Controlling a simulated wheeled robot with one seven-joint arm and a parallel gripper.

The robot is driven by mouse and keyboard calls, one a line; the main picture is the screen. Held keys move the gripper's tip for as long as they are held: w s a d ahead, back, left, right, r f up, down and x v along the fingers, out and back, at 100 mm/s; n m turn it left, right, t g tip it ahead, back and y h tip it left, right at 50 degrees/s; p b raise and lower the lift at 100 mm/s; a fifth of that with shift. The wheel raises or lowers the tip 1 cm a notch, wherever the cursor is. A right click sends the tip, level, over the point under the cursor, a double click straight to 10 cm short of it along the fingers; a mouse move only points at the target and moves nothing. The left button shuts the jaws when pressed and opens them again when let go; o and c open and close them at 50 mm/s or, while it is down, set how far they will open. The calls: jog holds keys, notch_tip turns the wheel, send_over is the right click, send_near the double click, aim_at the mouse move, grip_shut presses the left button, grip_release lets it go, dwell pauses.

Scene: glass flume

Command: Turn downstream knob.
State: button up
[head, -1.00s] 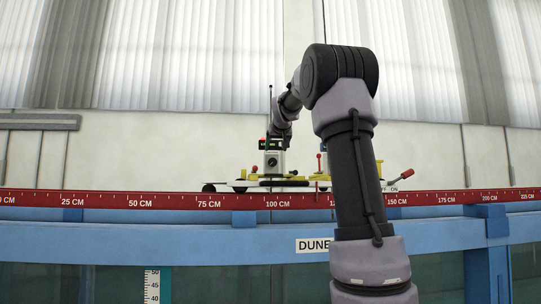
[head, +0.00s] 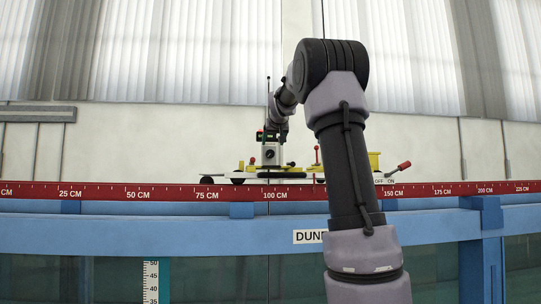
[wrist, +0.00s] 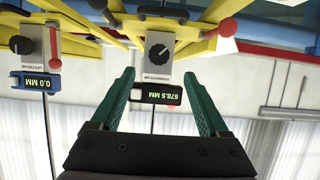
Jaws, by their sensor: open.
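The downstream knob (wrist: 158,52) is a round black dial with a pale pointer mark on a grey plate. The wrist view is upside down. A black display reading 678.5 MM (wrist: 156,95) is on the same unit. My gripper (wrist: 160,73) is open, its two green fingers apart on either side of the display, with the knob just beyond the tips and nothing held. In the head view the knob (head: 269,154) is small on the grey box above the red rail. My gripper's fingers cannot be made out there.
The upstream knob (wrist: 21,45) and its blue display reading 0.0 MM (wrist: 36,82) are at the left of the wrist view. Yellow frame bars and a red-tipped lever (wrist: 227,27) are close by. The red ruled rail (head: 160,193) runs along the blue flume beam (head: 150,232).

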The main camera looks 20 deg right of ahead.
aim_at(271, 153)
jog(key=x, duration=1)
jog(key=shift+w+d, duration=0.2)
jog(key=shift+w, duration=0.05)
grip_shut()
